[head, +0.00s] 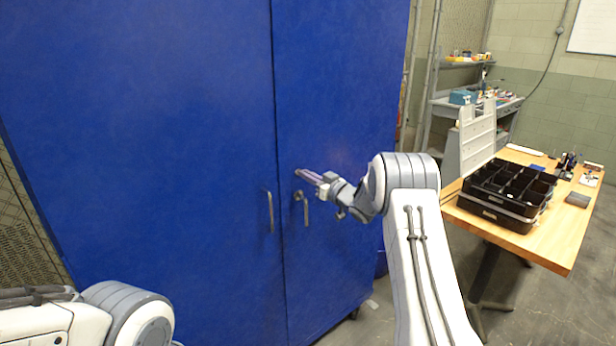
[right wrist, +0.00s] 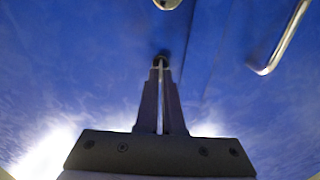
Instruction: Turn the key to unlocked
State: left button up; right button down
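The tall blue cabinet (head: 140,130) fills the left and middle of the head view, its two doors shut. My right gripper (head: 301,174) is at the right door, just above that door's handle (head: 306,212). In the right wrist view its fingers (right wrist: 160,72) are almost together, with a thin pale strip between them. A small dark round piece (right wrist: 161,56) sits at the fingertips against the door, apparently the lock with the key. The key is mostly hidden between the fingers. My left arm shows at the lower left; its gripper is out of the picture.
The left door's handle (head: 270,211) is close beside the door seam; it also shows in the right wrist view (right wrist: 284,42). A wooden table (head: 545,245) with black bins (head: 508,190) stands to the right. A cluttered workbench (head: 505,108) is behind it.

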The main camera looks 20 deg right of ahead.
dwell(0.4)
jog(key=n+b, duration=0.5)
jog(key=b, duration=0.1)
jog(key=n+b, duration=0.4)
jog(key=b, duration=0.1)
jog(key=f+n+b, duration=0.1)
jog(key=n+b, duration=0.4)
jog(key=b, duration=0.1)
jog(key=shift+s+a+n+b, duration=0.1)
jog(key=shift+a+n+b, duration=0.2)
jog(key=shift+b, duration=0.05)
jog(key=shift+r+n+b, duration=0.15)
jog(key=shift+n+b, duration=1.2)
jog(key=shift+n, duration=0.35)
jog(key=c, duration=1.1)
grip_release()
jog(key=shift+o, duration=0.2)
